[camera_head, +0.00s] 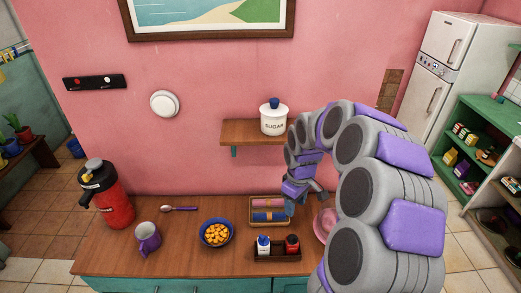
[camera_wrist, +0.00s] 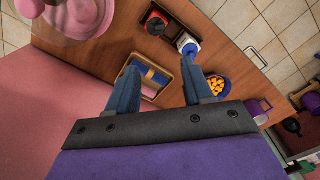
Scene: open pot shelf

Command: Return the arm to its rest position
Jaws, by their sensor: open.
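My arm curves up from the lower right in the head view and bends down over the counter. My gripper (camera_head: 305,197) hangs above the right part of the wooden counter (camera_head: 190,225). In the wrist view my gripper (camera_wrist: 160,80) has its two blue-grey fingers spread apart, with nothing held between them. Below it is a tray (camera_head: 256,222) of rolled cloths, partly behind the left finger in the wrist view (camera_wrist: 150,82).
A pink dish (camera_head: 325,222), partly hidden by my arm, a bottle caddy (camera_head: 276,256), an orange-filled bowl (camera_head: 216,243), a mug (camera_head: 148,240) and a red flask (camera_head: 110,200) stand on the counter.

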